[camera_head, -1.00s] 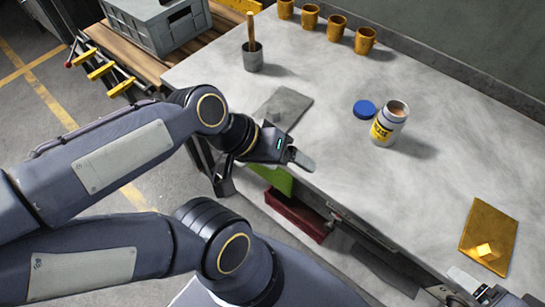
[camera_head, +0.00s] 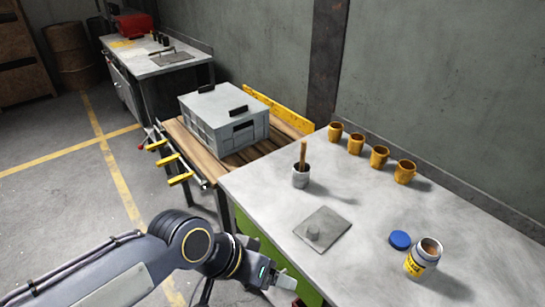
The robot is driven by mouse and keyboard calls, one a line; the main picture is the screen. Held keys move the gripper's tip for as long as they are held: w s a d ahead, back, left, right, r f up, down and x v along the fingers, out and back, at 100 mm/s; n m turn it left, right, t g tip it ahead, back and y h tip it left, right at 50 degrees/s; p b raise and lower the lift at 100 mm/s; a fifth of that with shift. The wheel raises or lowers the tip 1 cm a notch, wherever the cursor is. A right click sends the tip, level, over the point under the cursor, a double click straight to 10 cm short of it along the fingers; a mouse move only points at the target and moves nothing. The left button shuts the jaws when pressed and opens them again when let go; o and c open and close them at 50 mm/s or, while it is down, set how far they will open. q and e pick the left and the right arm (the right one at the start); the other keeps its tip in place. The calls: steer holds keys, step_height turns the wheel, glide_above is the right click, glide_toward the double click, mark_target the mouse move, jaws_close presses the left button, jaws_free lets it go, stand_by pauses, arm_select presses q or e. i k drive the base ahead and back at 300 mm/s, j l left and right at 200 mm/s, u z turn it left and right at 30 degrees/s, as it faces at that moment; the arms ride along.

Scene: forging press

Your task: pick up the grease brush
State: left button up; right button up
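A wooden handle, which looks like the grease brush (camera_head: 303,153), stands upright in a small grey cup (camera_head: 301,179) on the grey worktable (camera_head: 400,215). Its bristle end is hidden inside the cup. My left gripper (camera_head: 284,283) is low in the picture at the table's front edge, well apart from the cup. Its fingers are seen from the side, so I cannot tell if they are open. My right gripper is out of view.
A grey plate (camera_head: 332,222) lies between the cup and my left gripper. Several yellow mugs (camera_head: 380,156) line the back. A blue lid (camera_head: 400,240) and an open labelled jar (camera_head: 421,262) are at right. A grey crate (camera_head: 212,112) sits on a wooden bench beyond.

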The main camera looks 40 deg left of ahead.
mark_target(302, 160)
steer(key=k+u, duration=0.15)
steer(key=u, duration=0.8)
